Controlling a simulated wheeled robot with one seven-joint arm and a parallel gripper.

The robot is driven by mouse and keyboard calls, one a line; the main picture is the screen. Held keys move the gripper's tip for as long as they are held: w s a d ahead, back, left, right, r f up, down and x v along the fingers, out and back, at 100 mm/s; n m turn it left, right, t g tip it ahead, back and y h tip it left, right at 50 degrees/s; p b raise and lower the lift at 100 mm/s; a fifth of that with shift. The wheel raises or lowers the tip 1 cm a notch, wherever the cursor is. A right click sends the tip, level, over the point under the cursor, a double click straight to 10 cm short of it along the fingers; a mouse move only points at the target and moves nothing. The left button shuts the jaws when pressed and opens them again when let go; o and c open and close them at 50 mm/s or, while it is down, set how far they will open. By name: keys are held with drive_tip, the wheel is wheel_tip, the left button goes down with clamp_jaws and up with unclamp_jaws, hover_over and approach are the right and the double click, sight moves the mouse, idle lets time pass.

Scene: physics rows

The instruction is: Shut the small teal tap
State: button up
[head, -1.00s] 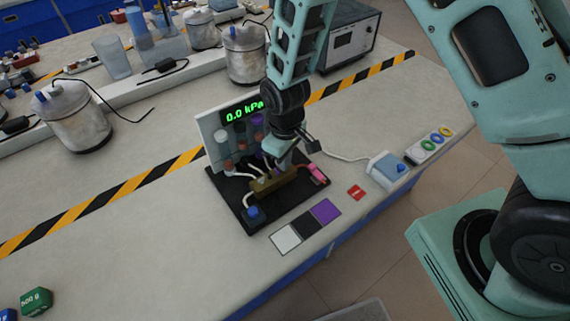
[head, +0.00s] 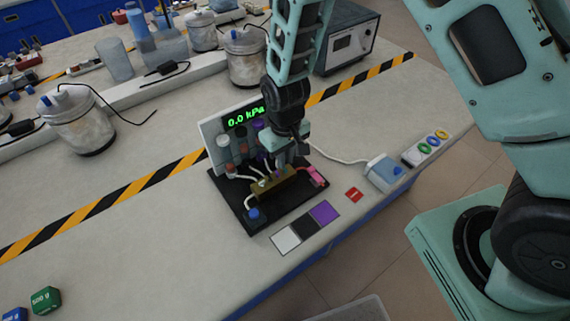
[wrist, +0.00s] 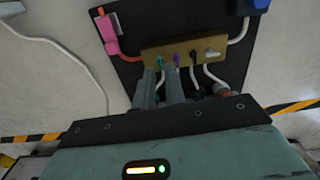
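The small teal tap (wrist: 160,63) sits on the brass manifold block (wrist: 184,49), at the left of a row of taps in the wrist view. A purple tap (wrist: 177,60), a black tap (wrist: 194,56) and a white tap (wrist: 211,54) follow to its right. My gripper (wrist: 161,84) points at the teal end of the row, its two grey fingers a little apart with the teal tap near the gap. Contact with the tap cannot be made out. In the head view my gripper (head: 283,165) is over the block (head: 270,184) and hides part of it.
The block stands on a black base (head: 236,207) with a 0.0 kPa display panel (head: 243,116) behind. A pink clip (head: 312,176) and a blue-topped part (head: 254,215) flank it. White hoses run close behind the taps. Coloured cards (head: 305,226) lie in front.

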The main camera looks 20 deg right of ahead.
drive_tip(key=shift+r+p, duration=1.55)
drive_tip(key=shift+r, duration=0.7)
drive_tip(key=s+a+r+n+y+b, duration=0.15)
drive_tip(key=s+a+r, duration=0.25)
drive_tip(key=s+r, duration=0.8)
drive_tip(key=s+d+r+n+b, duration=0.2)
drive_tip(key=s+r, duration=0.4)
drive_tip(key=s, duration=0.3)
drive_tip(key=shift+s+d+r+h, duration=0.2)
drive_tip(key=shift+s+d+h, duration=0.2)
drive_tip(key=shift+d, duration=0.2)
drive_tip(key=shift+w, duration=0.1)
